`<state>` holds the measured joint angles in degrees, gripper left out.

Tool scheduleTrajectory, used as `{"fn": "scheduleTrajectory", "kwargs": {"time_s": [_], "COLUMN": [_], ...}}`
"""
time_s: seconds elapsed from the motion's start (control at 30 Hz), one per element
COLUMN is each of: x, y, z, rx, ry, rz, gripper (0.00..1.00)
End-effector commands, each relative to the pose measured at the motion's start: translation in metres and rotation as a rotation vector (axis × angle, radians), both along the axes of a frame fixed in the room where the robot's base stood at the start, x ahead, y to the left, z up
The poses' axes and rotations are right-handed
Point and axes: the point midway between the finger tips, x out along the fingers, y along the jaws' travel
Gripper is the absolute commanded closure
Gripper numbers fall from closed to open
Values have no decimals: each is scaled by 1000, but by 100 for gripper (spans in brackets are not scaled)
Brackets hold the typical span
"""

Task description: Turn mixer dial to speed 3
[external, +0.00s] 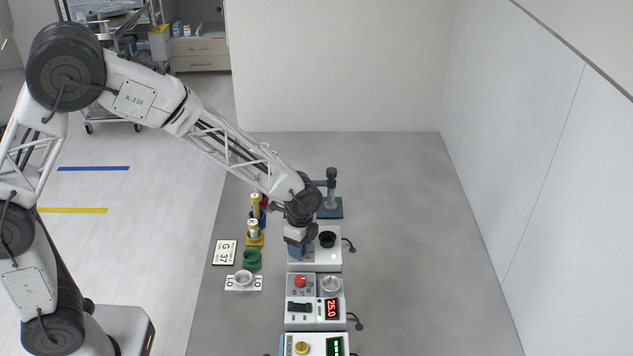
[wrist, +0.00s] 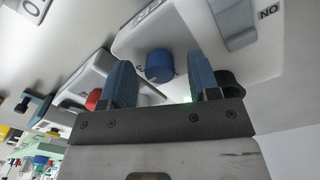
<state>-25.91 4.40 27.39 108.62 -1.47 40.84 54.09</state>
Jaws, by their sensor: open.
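The mixer appears to be the white box (external: 333,261) with a round black cup (external: 327,240) on top, on the grey bench in the external view. In the wrist view, a blue dial (wrist: 159,66) sits on a white housing (wrist: 185,28), with a dark mark beside it. My gripper (wrist: 161,70) is open, with one blue finger on each side of the dial in the picture. I cannot tell whether the fingers touch it. In the external view my gripper (external: 297,250) points down over the left part of the mixer and hides the dial. The dial's setting is not readable.
A device with a red knob (external: 300,281) and a red "25.0" display (external: 332,309) stands just in front. Another has a yellow knob (external: 301,348). A blue-based stand (external: 331,208) is behind. The bench's right side is clear.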

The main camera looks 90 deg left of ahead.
Motion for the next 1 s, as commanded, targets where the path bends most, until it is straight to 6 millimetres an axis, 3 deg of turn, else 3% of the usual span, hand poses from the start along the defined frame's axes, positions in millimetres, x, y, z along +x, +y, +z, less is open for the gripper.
{"fn": "scheduleTrajectory", "kwargs": {"time_s": [0.33,0.8,1.0], "x": [0,1,1], "y": [0,2,2], "z": [10,65,77], "rx": [0,0,0], "ry": [0,-1,0], "rz": [0,0,0], "gripper": [44,44,44]}}
